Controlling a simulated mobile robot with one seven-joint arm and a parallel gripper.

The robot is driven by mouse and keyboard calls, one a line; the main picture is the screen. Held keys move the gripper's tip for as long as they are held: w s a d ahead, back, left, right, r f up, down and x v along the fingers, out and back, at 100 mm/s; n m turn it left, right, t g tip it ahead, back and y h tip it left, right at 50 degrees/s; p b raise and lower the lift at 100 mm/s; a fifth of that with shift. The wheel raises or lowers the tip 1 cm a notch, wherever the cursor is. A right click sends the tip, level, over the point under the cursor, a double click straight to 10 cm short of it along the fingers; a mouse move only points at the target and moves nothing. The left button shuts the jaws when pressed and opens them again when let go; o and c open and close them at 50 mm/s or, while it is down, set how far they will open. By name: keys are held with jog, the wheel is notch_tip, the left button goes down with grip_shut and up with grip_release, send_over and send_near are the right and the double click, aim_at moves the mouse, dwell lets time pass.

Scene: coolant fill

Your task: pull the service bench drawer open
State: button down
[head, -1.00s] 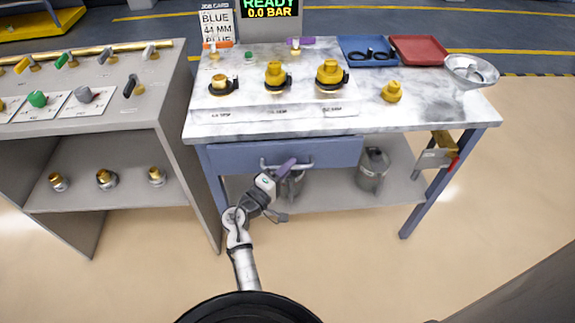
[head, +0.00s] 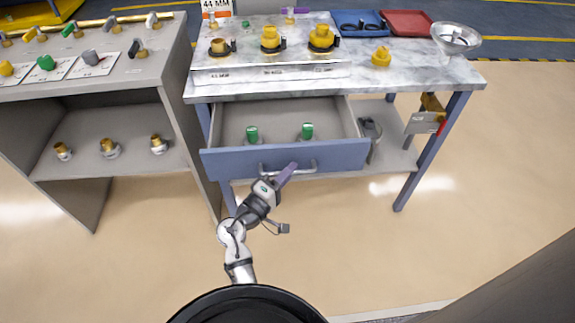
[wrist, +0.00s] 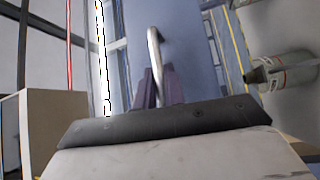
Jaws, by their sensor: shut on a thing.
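The service bench (head: 430,76) has a marbled top and blue legs. Its blue drawer (head: 225,163) stands well out from under the top, with its grey inside showing. Two green-capped items (head: 252,133) and (head: 307,130) stand in the drawer. The drawer has a silver bar handle (head: 308,166) on its front. My gripper (head: 291,168) is at the handle, its purple fingers shut on the bar. In the wrist view the handle (wrist: 154,50) runs between my two fingers (wrist: 158,85), against the blue drawer front.
A grey shelf unit (head: 120,97) with valves and brass fittings stands close on the left. The bench top holds brass fittings, a blue tray (head: 345,32), a red tray (head: 425,28) and a funnel (head: 456,38). The floor in front is clear.

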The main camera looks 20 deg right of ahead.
jog(key=shift+s+a, duration=0.25)
jog(key=shift+s, duration=0.5)
jog(key=c, duration=1.5)
grip_release()
